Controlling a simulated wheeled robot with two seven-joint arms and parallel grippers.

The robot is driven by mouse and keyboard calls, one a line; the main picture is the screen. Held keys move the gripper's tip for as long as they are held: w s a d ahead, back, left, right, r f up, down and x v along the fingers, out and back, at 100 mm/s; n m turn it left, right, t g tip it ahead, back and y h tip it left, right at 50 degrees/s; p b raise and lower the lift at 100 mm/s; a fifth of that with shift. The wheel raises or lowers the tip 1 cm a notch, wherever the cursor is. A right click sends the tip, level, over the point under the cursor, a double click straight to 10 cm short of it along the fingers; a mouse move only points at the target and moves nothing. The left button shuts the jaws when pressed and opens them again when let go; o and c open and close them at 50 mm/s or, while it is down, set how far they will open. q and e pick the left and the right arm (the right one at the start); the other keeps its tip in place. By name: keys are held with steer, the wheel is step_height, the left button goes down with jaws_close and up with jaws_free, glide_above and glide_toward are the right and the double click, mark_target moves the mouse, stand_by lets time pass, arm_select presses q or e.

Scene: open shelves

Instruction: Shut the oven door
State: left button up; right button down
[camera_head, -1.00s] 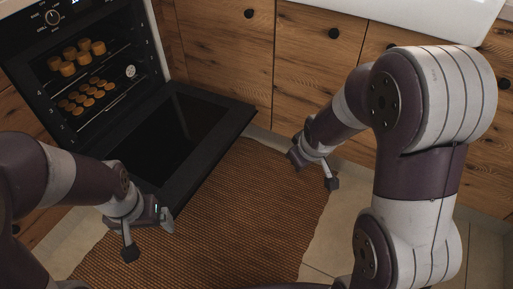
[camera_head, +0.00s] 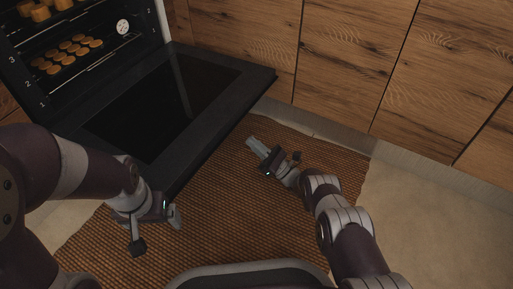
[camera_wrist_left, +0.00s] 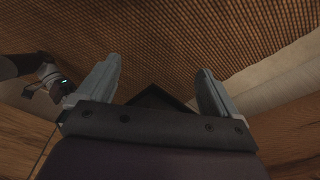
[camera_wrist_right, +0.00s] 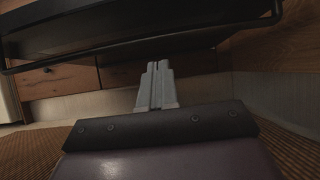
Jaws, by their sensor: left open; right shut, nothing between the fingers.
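The oven (camera_head: 75,75) is at the upper left in the head view, with its door (camera_head: 165,105) folded down flat and open. The underside and handle bar of the door (camera_wrist_right: 150,40) show above my right gripper in the right wrist view. My right gripper (camera_head: 256,146) is shut and empty, low over the mat to the right of the door, pointing toward it. My left gripper (camera_head: 160,222) is open and empty near the door's front left corner. In the left wrist view its fingers (camera_wrist_left: 158,85) are spread, with a dark corner of the door between them.
Racks inside the oven hold several small baked goods (camera_head: 68,52). Wooden cabinets (camera_head: 340,55) line the back. A woven brown mat (camera_head: 225,215) covers the floor before the oven, with pale tiles (camera_head: 430,210) to its right.

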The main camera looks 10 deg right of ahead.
steer(key=x, duration=0.5)
steer(key=shift+w+a+r+b, duration=0.15)
steer(key=shift+a+b, duration=0.1)
steer(key=shift+b, duration=0.05)
